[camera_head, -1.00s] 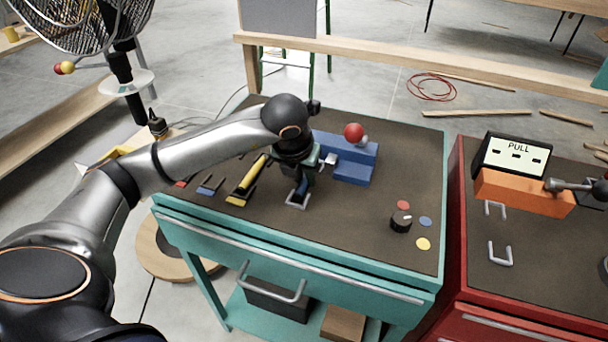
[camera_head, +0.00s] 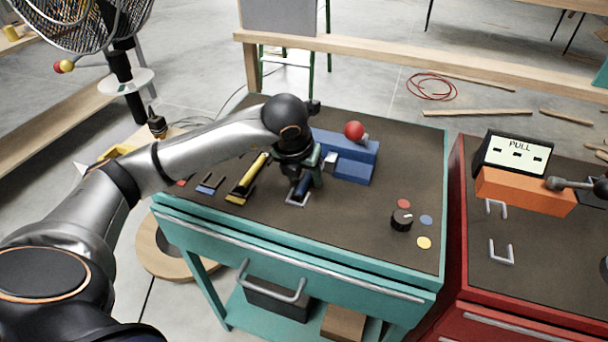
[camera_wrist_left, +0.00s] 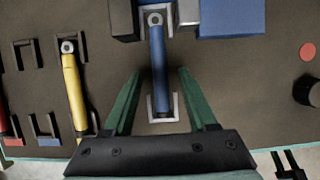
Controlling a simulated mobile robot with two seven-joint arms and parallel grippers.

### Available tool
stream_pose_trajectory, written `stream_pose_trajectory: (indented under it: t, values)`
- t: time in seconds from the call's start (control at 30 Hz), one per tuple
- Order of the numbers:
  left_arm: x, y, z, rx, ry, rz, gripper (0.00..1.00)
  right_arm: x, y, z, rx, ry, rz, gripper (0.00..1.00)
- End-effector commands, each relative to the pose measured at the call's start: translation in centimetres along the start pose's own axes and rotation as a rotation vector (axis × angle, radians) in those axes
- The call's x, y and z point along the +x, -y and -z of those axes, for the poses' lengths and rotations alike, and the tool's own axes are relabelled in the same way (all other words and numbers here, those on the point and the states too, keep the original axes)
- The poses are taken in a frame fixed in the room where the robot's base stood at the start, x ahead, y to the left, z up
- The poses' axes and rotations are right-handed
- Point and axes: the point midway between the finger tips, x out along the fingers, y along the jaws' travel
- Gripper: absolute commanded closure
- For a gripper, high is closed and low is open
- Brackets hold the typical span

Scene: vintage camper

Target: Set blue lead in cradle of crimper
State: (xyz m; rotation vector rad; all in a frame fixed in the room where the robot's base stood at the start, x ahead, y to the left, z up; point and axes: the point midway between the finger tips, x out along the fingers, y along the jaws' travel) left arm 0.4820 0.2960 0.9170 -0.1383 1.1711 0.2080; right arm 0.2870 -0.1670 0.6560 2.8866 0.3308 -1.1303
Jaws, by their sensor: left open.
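The blue lead (camera_wrist_left: 158,62) lies lengthwise between my open fingers in the left wrist view. Its ring end is at the grey jaws of the blue crimper (camera_head: 350,155), and its near end lies within the U-shaped metal cradle (camera_wrist_left: 151,106). My left gripper (camera_wrist_left: 160,75) has its green fingers spread, one on each side of the lead with a gap to both. In the head view the left gripper (camera_head: 304,178) is low over the bench and partly hides the lead (camera_head: 301,187). My right gripper is not in view.
A yellow lead (camera_head: 250,175) lies in its holder to the left, with an empty blue-marked holder (camera_head: 210,183) beside it. A red ball knob (camera_head: 354,131) tops the crimper. A black dial (camera_head: 401,220) and coloured dots are to the right. The bench front between them is clear.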

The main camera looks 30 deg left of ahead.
Motion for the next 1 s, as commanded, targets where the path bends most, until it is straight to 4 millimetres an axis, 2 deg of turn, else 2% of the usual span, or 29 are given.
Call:
stream_pose_trajectory:
  t: [0.2, 0.27, 0.33, 0.7, 0.83, 1.0]
  values:
    - [0.0, 0.0, 0.0, 0.000, 0.000, 0.000, 0.42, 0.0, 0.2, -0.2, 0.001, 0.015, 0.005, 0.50]
    - [-0.2, 0.0, -0.1, 0.000, 0.002, 0.001, 0.42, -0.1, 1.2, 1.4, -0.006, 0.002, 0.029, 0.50]
    - [-1.9, 0.1, -0.1, 0.001, 0.005, 0.002, 0.42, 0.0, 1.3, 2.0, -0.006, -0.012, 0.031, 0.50]
    - [-10.1, 0.0, -0.1, 0.000, 0.005, 0.001, 0.42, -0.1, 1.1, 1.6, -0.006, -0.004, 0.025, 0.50]
    - [-11.7, 0.0, -0.1, 0.000, 0.003, 0.002, 0.42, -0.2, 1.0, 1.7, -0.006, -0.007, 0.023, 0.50]
    - [-12.5, 0.0, 0.0, 0.000, 0.001, 0.000, 0.42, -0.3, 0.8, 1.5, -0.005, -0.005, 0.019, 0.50]
